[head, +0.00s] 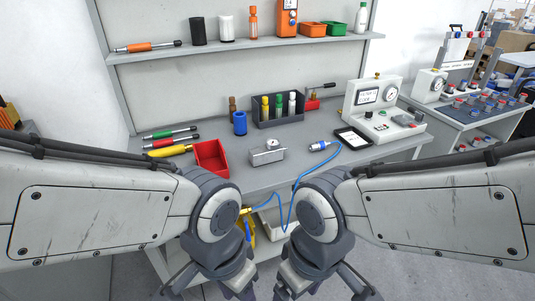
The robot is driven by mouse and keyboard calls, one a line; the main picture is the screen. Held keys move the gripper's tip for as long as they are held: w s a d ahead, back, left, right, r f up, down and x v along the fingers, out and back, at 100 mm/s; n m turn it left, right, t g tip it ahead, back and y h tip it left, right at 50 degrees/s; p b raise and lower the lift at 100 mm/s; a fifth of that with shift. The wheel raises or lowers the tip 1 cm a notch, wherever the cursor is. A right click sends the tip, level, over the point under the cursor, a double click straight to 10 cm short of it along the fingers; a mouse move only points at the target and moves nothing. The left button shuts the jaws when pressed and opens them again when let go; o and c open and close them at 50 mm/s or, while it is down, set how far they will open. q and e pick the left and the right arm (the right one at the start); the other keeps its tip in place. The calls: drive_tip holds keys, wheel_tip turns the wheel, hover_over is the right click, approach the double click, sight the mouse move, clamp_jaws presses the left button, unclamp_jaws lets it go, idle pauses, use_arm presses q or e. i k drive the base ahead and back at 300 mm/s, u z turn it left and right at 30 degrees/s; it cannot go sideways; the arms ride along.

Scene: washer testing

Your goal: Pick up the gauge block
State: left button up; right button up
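The gauge block (267,155) is a small grey metal block with a round dial on top. It stands on the grey workbench (320,178), near the front middle, with nothing holding it. My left gripper (208,291) and my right gripper (324,292) hang low at the bottom of the head view, in front of the bench and below its top. Both have their fingers spread and look empty, though their tips are cut off by the picture's lower edge. Both are well apart from the gauge block.
A red bin (211,157) stands left of the block, with screwdrivers (170,133) beyond. A blue cylinder (239,124) and a dark rack of bottles (278,110) stand behind. A blue cable (297,187) with a connector lies right. A tester (372,108) and black tablet (352,138) stand farther right.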

sight(270, 153)
drive_tip(key=z, duration=0.75)
drive_tip(key=i, duration=2.2)
drive_tip(key=u, duration=1.5)
